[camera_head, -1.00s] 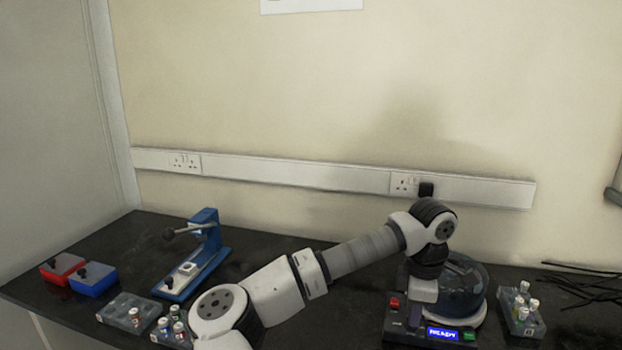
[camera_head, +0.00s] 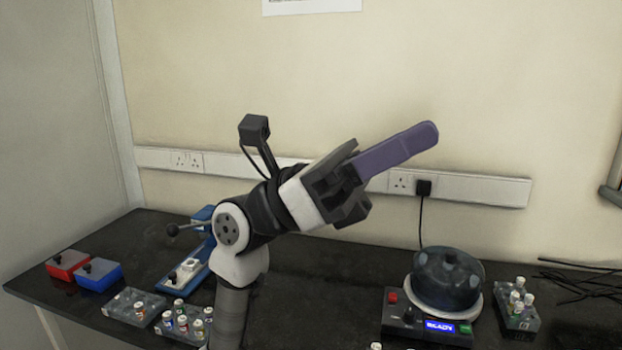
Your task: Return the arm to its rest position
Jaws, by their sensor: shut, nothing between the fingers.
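My gripper (camera_head: 425,138) is raised above the bench, in front of the wall, and points up and to the right. Its long purple fingers lie together, shut, with nothing between them. My arm rises from the bottom of the view, left of the middle, and bends to the right at the wrist. It hides part of the blue press (camera_head: 186,275). The gripper is well clear of the bench and touches nothing that I can see.
A domed machine (camera_head: 447,283) with a lit display stands on the dark bench (camera_head: 310,290) at right. A vial rack (camera_head: 520,312) is beside it. Two racks (camera_head: 133,307) (camera_head: 183,327), a red box (camera_head: 67,264) and a blue box (camera_head: 99,275) stand at left. Cables (camera_head: 580,283) lie far right.

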